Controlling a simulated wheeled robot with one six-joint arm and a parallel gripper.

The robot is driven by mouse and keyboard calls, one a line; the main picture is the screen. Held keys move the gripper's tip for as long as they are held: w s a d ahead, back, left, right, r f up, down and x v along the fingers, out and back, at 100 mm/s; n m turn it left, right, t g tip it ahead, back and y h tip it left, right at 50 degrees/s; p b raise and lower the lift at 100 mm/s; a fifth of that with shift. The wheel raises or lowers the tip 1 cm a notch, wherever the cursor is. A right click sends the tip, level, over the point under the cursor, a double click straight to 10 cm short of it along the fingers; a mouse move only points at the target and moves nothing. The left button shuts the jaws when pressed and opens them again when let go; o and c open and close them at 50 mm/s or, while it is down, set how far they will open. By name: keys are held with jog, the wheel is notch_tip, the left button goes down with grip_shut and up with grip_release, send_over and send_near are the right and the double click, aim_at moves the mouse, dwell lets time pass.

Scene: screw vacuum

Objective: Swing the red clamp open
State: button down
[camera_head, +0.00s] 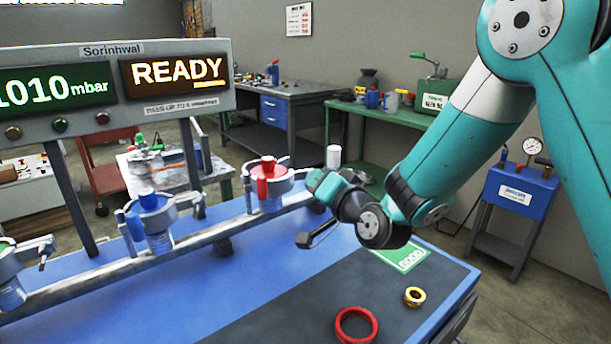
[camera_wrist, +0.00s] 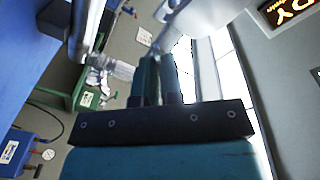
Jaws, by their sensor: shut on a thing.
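The red clamp (camera_head: 268,185) sits around a metal pipe fitting at the right end of the rail in the head view. Its silver metal arm reaches right toward my gripper (camera_head: 314,182). My gripper comes in from the right, at the clamp's right side. In the wrist view the two teal fingers (camera_wrist: 158,62) are close together, and a pale grey metal part meets their tips. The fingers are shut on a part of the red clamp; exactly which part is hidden. The clamp's red body cannot be made out in the wrist view.
A blue clamp (camera_head: 150,215) and a green clamp (camera_head: 15,262) stand farther left along the rail (camera_head: 185,243). A red ring (camera_head: 356,325) and a brass ring (camera_head: 414,297) lie on the dark mat. A display panel (camera_head: 115,85) reading READY stands behind the rail.

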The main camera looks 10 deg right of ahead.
jog(key=shift+s+a, duration=0.2)
jog(key=shift+s, duration=0.35)
jog(key=shift+s+a, duration=0.2)
jog(key=shift+s, duration=0.35)
jog(key=c, duration=1.3)
grip_release()
jog(key=shift+a, duration=0.25)
jog(key=shift+d, duration=0.25)
